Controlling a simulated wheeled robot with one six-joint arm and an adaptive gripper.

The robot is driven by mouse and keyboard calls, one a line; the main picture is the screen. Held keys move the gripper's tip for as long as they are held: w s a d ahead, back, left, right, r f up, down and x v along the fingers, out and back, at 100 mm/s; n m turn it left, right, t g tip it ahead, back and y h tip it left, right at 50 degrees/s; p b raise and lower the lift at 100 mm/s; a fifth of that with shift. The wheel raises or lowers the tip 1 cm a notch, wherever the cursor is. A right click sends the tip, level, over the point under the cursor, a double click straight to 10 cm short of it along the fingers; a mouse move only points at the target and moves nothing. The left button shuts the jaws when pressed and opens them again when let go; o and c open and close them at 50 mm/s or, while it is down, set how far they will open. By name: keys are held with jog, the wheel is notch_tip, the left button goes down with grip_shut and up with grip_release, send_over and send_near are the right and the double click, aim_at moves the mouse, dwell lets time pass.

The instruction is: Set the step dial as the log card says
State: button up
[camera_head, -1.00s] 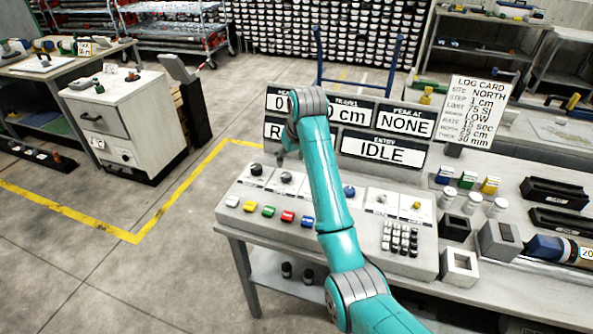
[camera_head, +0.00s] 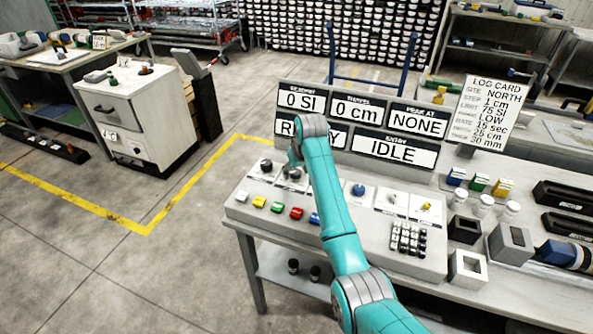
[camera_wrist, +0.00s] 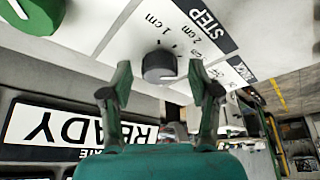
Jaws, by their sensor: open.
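The log card (camera_head: 488,108) stands at the back right of the bench and reads STEP 1 cm. The step dial (camera_wrist: 159,66) is a dark round knob on a white plate marked STEP, with 1 cm and 2 cm among its marks. I cannot tell which mark it points to. My gripper (camera_wrist: 160,76) is open, with one finger on each side of the dial in the wrist view; contact is not clear. In the head view my gripper (camera_head: 293,163) is at the panel's back-left dials, and my arm partly covers the panel.
The sloped console (camera_head: 330,238) carries other knobs, coloured buttons and a black keypad (camera_head: 408,238). Display boards behind it read 0 SI, 0 cm, NONE, READY (partly covered) and IDLE (camera_head: 395,150). Small jars and blocks crowd the bench to the right. A green knob (camera_wrist: 30,14) shows in the wrist view.

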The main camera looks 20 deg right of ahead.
jog(key=c, duration=1.2)
jog(key=shift+o, duration=0.2)
jog(key=shift+n, duration=0.3)
jog(key=n, duration=0.1)
jog(key=n+y, duration=0.1)
jog(key=n, duration=0.1)
jog(key=shift+d+n+g+y, duration=0.1)
jog(key=shift+n+g+y, duration=0.2)
jog(key=n+g+y, duration=0.1)
jog(key=n, duration=0.3)
jog(key=shift+w+n, duration=0.1)
jog(key=shift+n, duration=0.2)
jog(key=n, duration=0.2)
jog(key=n+g+y, duration=0.1)
jog(key=n, duration=0.1)
jog(key=shift+w+d+g, duration=0.1)
jog(key=shift+g, duration=0.2)
jog(key=n+g, duration=0.1)
jog(key=n, duration=0.4)
jog(key=shift+g, duration=0.4)
